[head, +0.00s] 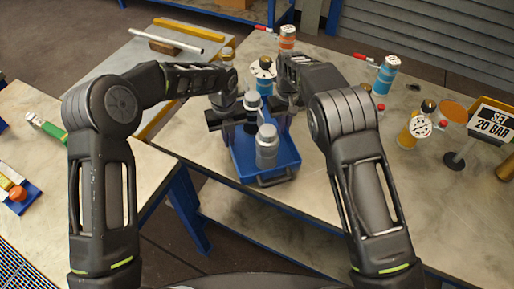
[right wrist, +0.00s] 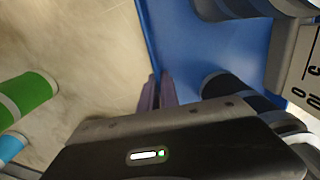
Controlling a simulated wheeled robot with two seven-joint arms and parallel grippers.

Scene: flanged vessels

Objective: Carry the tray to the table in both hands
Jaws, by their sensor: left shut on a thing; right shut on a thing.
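The blue tray (head: 293,158) is at the near left corner of the main table (head: 345,190), and its dark near handle (head: 277,181) faces me. A silver vessel (head: 266,150) stands upright on it. Behind that, a dark-topped vessel (head: 251,103) is partly hidden. My left gripper (head: 228,127) is at the tray's left side and my right gripper (head: 284,122) at its right side, both shut on it. In the right wrist view, the right fingers (right wrist: 155,93) close on the edge of the tray (right wrist: 200,45). I cannot tell whether the tray touches the tabletop.
Orange (head: 287,38), blue (head: 386,74) and yellow (head: 414,130) vessels stand on the main table. A "SET 20 BAR" sign (head: 490,122) is at right. Another table (head: 30,105) is at left, with a gap between. The main table's front right is clear.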

